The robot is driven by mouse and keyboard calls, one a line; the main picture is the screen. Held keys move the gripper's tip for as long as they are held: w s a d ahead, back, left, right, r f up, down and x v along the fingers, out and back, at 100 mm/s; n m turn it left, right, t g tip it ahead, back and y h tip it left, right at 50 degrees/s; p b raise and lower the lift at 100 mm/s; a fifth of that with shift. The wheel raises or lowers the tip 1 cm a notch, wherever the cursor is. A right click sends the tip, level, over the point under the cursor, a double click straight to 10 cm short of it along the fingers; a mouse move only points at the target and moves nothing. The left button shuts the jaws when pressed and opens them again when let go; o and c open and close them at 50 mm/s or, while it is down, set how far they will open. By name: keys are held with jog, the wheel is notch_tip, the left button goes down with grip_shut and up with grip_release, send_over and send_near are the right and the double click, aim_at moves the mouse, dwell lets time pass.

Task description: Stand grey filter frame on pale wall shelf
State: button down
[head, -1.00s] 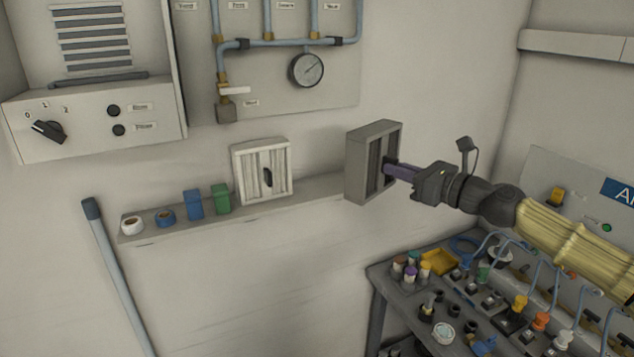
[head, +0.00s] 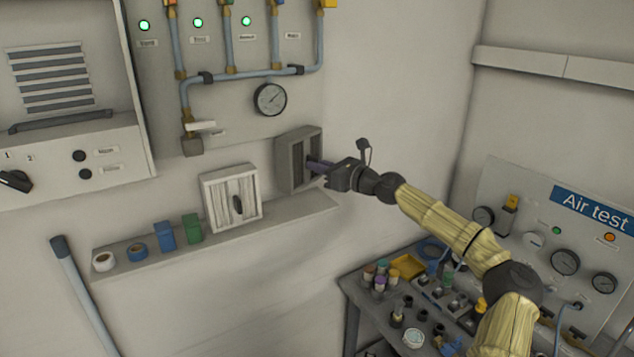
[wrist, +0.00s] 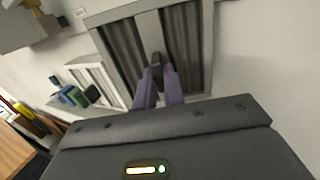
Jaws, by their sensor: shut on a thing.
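The grey filter frame (head: 292,160) is upright in my gripper (head: 316,165), just above the right part of the pale wall shelf (head: 285,218). In the wrist view my gripper (wrist: 158,82) has its two purple fingers closed on the dark handle in the middle of the grey filter frame (wrist: 198,50). I cannot tell whether the frame's lower edge touches the shelf; a gap seems to show beneath it in the head view.
A white filter frame (head: 217,195) stands on the shelf left of the grey one. Further left are a green box (head: 192,227), a blue box (head: 165,235) and two tape rolls. A pressure gauge (head: 270,99) hangs above. The shelf's right end is bare.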

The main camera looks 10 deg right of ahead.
aim_at(309, 184)
jog(key=shift+w+a+f+p, duration=0.1)
jog(key=shift+w+f+p, duration=0.2)
jog(key=shift+f, duration=0.55)
jog(key=shift+w+f+p, duration=0.1)
jog(key=shift+f+p, duration=0.25)
jog(key=shift+f, duration=0.5)
jog(key=shift+s, duration=0.1)
notch_tip(309, 184, down, 3)
jog(key=shift+r+p, duration=0.2)
jog(key=shift+p, duration=0.65)
jog(key=shift+w+f+p, duration=0.2)
jog(key=shift+f+p, duration=0.15)
jog(key=shift+p, duration=0.1)
jog(key=shift+f, duration=0.15)
jog(key=c, duration=1.5)
grip_release()
jog(key=shift+f, duration=0.1)
